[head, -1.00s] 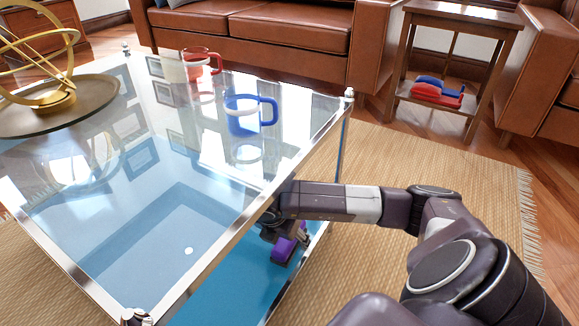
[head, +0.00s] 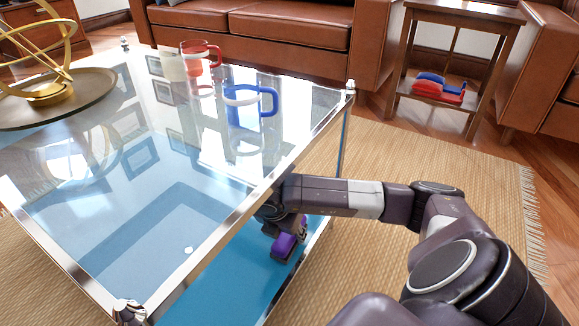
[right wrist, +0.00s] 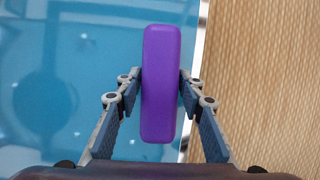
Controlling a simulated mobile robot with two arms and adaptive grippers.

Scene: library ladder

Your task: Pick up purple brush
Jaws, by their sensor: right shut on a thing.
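The purple brush (right wrist: 160,85) stands out as a long rounded purple block in the right wrist view, between the two fingers of my right gripper (right wrist: 160,90). The fingers press on its two long sides, so the gripper is shut on it. In the head view the brush (head: 284,245) shows at the edge of the table's blue lower shelf (head: 245,290), under the glass top. My right gripper (head: 287,232) is there too, partly hidden by my arm and the table frame. My left gripper is not in view.
A side table (head: 460,60) and sofas stand behind; the rug (head: 400,150) is clear.

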